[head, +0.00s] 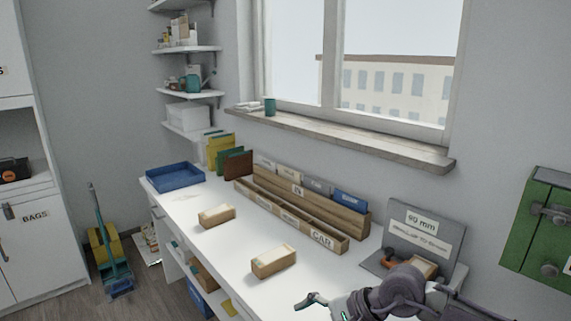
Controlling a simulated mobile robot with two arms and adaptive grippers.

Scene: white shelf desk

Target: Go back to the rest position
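One of my arms reaches in from the lower right, so I take it as my right one. Its gripper (313,302) is low in the head view, over the front part of the white desk (215,257). The fingers point left and are small and partly cut by the lower edge, so I cannot tell whether they are open or shut. I see nothing clearly held in them. My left gripper is not in view.
Two small wooden boxes (216,216) (273,262) stand on the desk. Behind them is a long labelled wooden organiser (290,213). A grey labelled stand (425,236) is at the right, close to my arm. A blue tray (175,178) is at the far left end.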

